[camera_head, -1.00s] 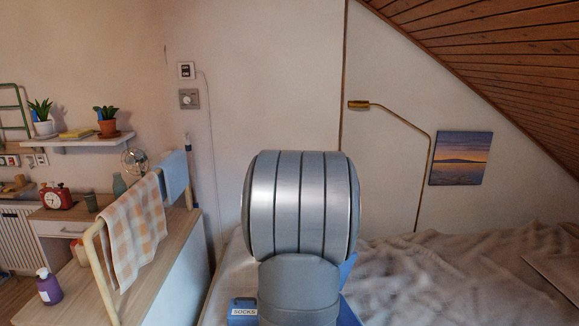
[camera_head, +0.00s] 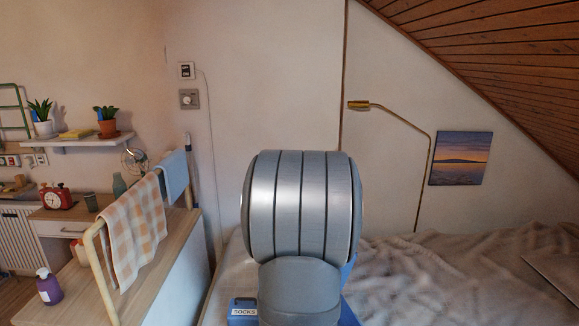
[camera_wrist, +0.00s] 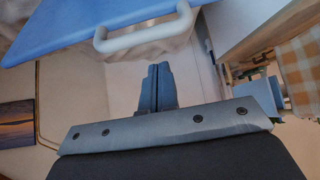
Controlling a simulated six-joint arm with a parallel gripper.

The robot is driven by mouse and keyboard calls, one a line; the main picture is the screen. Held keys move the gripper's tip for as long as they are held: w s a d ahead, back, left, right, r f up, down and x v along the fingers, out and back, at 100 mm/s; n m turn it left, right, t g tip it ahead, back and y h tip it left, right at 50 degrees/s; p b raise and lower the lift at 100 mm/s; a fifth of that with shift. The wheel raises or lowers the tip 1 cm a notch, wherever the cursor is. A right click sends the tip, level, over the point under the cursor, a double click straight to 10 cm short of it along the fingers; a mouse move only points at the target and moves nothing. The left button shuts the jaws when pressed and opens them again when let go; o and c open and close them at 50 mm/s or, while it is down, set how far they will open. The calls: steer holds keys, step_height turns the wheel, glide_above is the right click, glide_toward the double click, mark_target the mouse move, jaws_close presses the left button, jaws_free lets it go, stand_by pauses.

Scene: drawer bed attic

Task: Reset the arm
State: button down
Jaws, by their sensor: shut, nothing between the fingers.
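My gripper (camera_wrist: 157,88) shows in the wrist view with its two dark fingers together and nothing between them. It is in the open air, with a blue panel (camera_wrist: 85,25) bearing a pale handle (camera_wrist: 148,35) close by, above it in that picture. The fingers look apart from the handle. In the head view my own grey arm fills the middle and hides the gripper. A blue piece with a label reading "SOCKS" (camera_head: 243,312) shows beside the arm at the bottom.
A bed with a rumpled cover (camera_head: 460,275) lies to the right. A checked towel (camera_head: 133,235) hangs on a wooden rail at the left, near a purple bottle (camera_head: 49,287). A brass lamp (camera_head: 425,160) and a sloped wooden ceiling (camera_head: 490,60) are at the right.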

steer(key=v, duration=0.9)
steer(key=w+f, duration=0.1)
steer(key=f, duration=0.1)
steer(key=w+f, duration=0.1)
steer(key=f, duration=0.2)
steer(key=w+a+f, duration=0.1)
steer(key=f, duration=0.2)
steer(key=shift+w+f, duration=0.1)
steer(key=shift+w, duration=0.1)
steer(key=w+a+r, duration=0.3)
steer(key=w, duration=0.5)
steer(key=v, duration=1)
steer(key=w+a+n+t, duration=0.3)
steer(key=w+a+t, duration=0.1)
steer(key=w, duration=0.1)
steer(key=shift+w+a+n+h, duration=0.25)
steer(key=shift+w+n+h, duration=0.05)
steer(key=shift+w+n, duration=0.1)
steer(key=shift+d+r, duration=0.1)
